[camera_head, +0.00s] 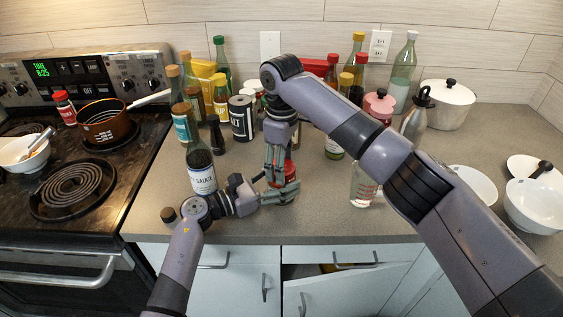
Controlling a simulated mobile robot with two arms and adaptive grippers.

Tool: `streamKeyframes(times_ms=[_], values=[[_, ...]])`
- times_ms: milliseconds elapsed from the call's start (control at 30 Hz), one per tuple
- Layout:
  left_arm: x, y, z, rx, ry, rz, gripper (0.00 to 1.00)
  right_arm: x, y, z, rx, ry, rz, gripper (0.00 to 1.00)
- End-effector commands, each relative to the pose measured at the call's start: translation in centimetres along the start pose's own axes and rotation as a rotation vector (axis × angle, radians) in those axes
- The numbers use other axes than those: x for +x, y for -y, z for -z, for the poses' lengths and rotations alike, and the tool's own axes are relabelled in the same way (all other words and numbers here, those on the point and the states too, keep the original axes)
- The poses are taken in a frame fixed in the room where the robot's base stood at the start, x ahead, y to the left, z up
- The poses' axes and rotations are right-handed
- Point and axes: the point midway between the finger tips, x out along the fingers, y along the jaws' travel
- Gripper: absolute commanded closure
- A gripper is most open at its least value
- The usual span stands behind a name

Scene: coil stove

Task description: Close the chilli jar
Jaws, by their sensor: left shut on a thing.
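A small red jar (289,169), which looks like the chilli jar, stands near the counter's front, mostly hidden by my grippers. My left gripper (286,190) comes in low from the left and is shut around the jar's side. My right gripper (277,165) points down from above, its fingers at the jar's top. Whether its fingers are open or shut, and whether a lid is between them, is hidden.
A tall dark sauce bottle (201,172) stands close left of my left gripper. A salt canister (241,118) and several bottles crowd behind. The stove (75,185) is at left, white bowls (535,205) at right.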

Motion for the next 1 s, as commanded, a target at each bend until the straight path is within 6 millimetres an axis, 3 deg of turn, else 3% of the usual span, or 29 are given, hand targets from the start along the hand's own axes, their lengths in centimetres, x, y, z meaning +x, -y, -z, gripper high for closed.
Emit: streamKeyframes(times_ms=[467, 667, 700, 1000], values=[[0.0, 0.07, 0.13, 0.0, -0.002, 0.002, 1.0, -0.02, -0.04, -0.01, 0.001, 0.0, -0.001, 0.79], [0.0, 0.07, 0.12, 0.0, -0.002, 0.002, 1.0, -0.02, -0.06, -0.02, 0.006, 0.0, -0.002, 0.81], [0.0, 0.07, 0.12, 0.0, -0.002, 0.002, 1.0, -0.02, -0.06, -0.02, 0.006, 0.0, -0.002, 0.46], [0.0, 0.07, 0.12, 0.0, -0.002, 0.001, 1.0, -0.02, -0.03, -0.01, 0.006, 0.0, -0.001, 0.26]])
